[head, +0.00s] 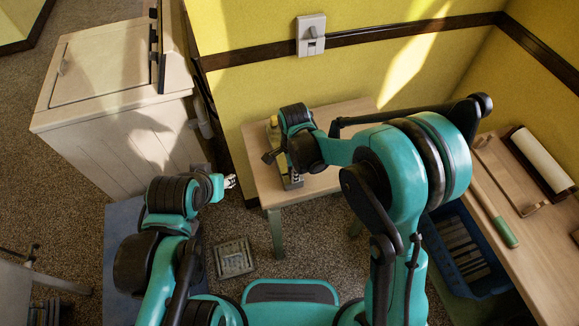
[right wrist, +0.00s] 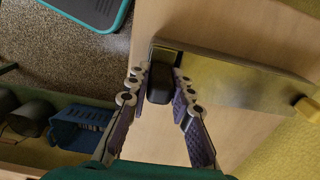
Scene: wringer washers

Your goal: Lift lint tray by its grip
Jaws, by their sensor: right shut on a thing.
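The lint tray (right wrist: 235,78) shows in the right wrist view as a long, flat, dull metallic piece over a pale wooden top. Its dark block-shaped grip (right wrist: 160,84) is at the near end, between the two fingers of my right gripper (right wrist: 160,78), which is shut on it. In the head view my right gripper (head: 292,180) is over the small wooden table, and my arm hides most of the tray. My left gripper (head: 230,182) is small and apart from the table, left of it; its finger opening is unclear.
The small wooden table (head: 345,118) stands against the yellow wall. A pale cabinet (head: 110,110) stands at left. A blue crate (head: 462,250) sits below the right bench (head: 535,255), which holds a white roller (head: 543,158) and a green-handled tool (head: 503,232). A grate (head: 233,258) lies on the floor.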

